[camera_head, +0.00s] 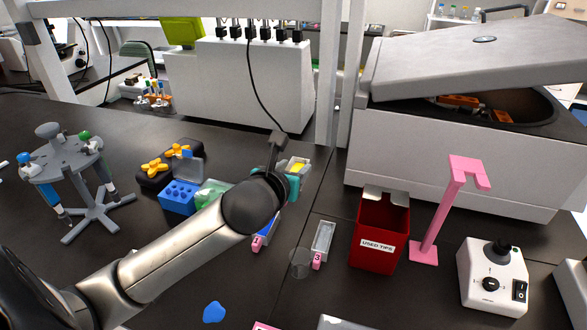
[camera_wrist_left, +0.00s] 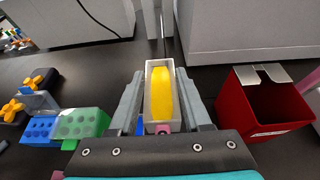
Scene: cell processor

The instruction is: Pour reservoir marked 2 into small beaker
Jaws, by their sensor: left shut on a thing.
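My left gripper (camera_head: 284,162) is shut on a white reservoir (camera_head: 299,165) with yellow contents. In the left wrist view the yellow-filled reservoir (camera_wrist_left: 149,72) sits between the two fingers of the left gripper (camera_wrist_left: 160,88), looking level. A pink tag shows at its near end, but its number is not readable. The small clear beaker (camera_head: 300,263) stands on the black bench, nearer to me than the gripper and apart from it. My right gripper is not in view.
A reservoir marked 3 (camera_head: 323,240) stands beside the beaker. A blue-filled reservoir (camera_head: 264,233) is partly behind my arm. The red used-tips bin (camera_head: 378,235), pink stand (camera_head: 425,252) and centrifuge (camera_head: 450,150) are to the right. A blue rack (camera_head: 179,197) and pipette stand (camera_head: 95,205) are left.

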